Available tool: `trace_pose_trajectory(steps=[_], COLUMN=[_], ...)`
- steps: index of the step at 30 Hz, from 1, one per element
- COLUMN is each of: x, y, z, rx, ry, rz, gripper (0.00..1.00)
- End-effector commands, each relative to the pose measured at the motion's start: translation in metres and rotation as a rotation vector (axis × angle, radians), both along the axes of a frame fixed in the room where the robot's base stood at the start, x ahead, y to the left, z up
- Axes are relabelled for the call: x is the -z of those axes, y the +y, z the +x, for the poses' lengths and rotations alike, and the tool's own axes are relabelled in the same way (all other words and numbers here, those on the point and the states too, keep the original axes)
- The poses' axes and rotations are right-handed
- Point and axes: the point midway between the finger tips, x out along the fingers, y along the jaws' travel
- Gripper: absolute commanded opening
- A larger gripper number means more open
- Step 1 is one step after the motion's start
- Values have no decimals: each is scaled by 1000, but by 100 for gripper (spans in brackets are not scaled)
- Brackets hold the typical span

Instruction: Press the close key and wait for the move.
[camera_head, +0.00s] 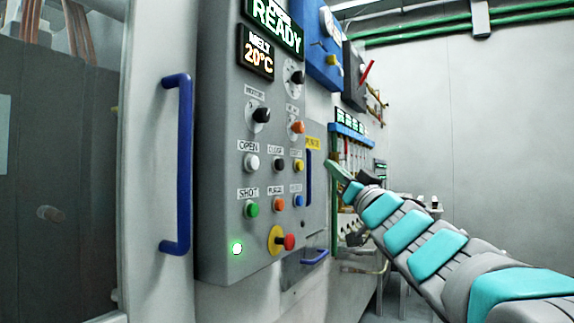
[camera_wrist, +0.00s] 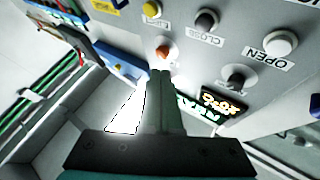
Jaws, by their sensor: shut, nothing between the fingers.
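The close key (camera_head: 278,164) is a black round button under its CLOSE label on the grey control panel (camera_head: 225,120), between the white open key (camera_head: 251,162) and a yellow key (camera_head: 298,165). In the wrist view the close key (camera_wrist: 207,19) is near the top, beyond and right of my fingertips. My gripper (camera_head: 338,171) is right of the key columns in the head view. In the wrist view my gripper (camera_wrist: 160,74) is shut and empty, its tips just below an orange knob (camera_wrist: 163,52). I cannot tell whether they touch it. The READY display (camera_head: 275,25) is lit.
Below are a green shot key (camera_head: 251,209), an orange purge key (camera_head: 278,203), a blue key (camera_head: 297,200) and a red stop button (camera_head: 289,242). Black selector knobs (camera_head: 261,115) stick out above. A blue door handle (camera_head: 180,165) juts out at left.

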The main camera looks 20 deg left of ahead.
Motion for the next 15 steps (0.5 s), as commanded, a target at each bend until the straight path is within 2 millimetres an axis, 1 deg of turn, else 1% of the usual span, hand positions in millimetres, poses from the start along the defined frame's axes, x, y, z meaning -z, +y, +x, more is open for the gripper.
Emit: trace_pose_trajectory(steps=[11, 15], x=[0, 1], y=[1, 6], z=[-1, 0], rx=[-2, -2], ry=[-2, -3], rz=[0, 0], gripper=[0, 0])
